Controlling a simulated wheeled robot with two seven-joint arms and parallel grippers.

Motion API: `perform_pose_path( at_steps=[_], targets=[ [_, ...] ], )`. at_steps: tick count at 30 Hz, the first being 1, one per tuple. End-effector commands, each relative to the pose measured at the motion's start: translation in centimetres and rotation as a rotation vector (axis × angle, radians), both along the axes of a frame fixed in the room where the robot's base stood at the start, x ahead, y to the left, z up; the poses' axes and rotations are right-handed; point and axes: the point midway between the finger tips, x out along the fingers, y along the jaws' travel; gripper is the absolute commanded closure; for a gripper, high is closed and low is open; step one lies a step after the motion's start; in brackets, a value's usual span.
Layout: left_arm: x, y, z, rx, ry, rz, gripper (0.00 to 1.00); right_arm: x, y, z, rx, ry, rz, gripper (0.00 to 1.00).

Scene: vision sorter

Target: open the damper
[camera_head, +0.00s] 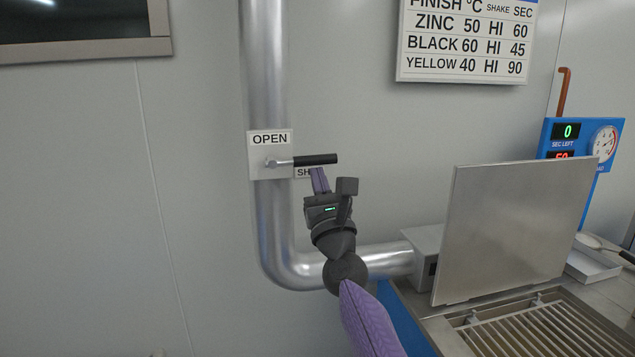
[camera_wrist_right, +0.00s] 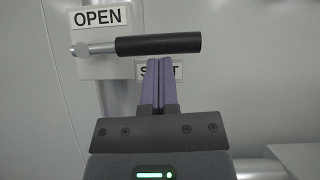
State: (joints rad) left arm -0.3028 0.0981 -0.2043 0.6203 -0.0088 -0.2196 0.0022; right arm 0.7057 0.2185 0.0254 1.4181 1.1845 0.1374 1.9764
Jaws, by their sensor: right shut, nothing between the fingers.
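The damper handle (camera_head: 315,160) is a black grip on a short metal lever, lying about level and pointing right from its pivot on a white plate (camera_head: 256,165) on the metal duct (camera_head: 265,75). An OPEN label (camera_head: 270,139) is above the lever, and a partly hidden label starting "SH" (camera_head: 302,173) is just below the grip. My right gripper (camera_head: 319,180) is shut and empty, its purple fingers just under the black grip. The right wrist view shows the handle (camera_wrist_right: 158,44) just beyond the fingertips (camera_wrist_right: 160,62); I cannot tell if they touch. My left gripper is not in view.
The duct bends right at the bottom into a grey box (camera_head: 425,250). A raised metal lid (camera_head: 515,225) and a slatted grate (camera_head: 545,330) are at the right. A blue panel (camera_head: 580,140) with displays and a gauge stands behind.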

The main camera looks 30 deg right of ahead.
Motion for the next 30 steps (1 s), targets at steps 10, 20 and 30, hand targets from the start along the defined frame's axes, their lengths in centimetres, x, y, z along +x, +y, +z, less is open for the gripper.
perform_pose_path(
  at_steps=[10, 20, 30],
  targets=[
    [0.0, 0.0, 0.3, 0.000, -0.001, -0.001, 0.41, -0.1, -0.3, 1.1, -0.114, 0.025, -0.001, 1.00],
    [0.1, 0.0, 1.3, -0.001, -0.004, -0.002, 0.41, -0.2, -0.5, 3.6, -0.394, 0.098, -0.001, 1.00],
    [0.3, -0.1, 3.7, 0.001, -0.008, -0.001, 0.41, 0.0, 0.1, 6.3, -0.707, 0.180, 0.000, 1.00]
  ],
)
